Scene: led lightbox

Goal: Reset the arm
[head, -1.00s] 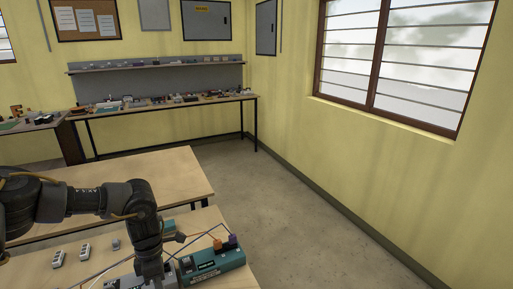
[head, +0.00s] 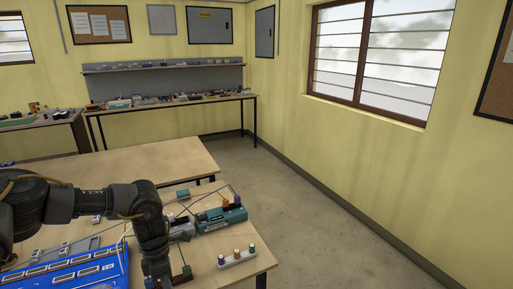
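My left arm (head: 95,203) comes in from the left and bends down at a joint over the near wooden table. My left gripper (head: 160,277) points down at the bottom edge of the picture, beside the right end of a blue board. Its fingertips are too dark and cut off to tell whether they are open, shut or holding anything. My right gripper is not in view.
The blue board (head: 70,272) lies at lower left. A teal device (head: 221,217) with wires sits beyond the gripper. A white strip with coloured knobs (head: 237,257) lies near the table's right edge. Open floor (head: 300,225) is to the right.

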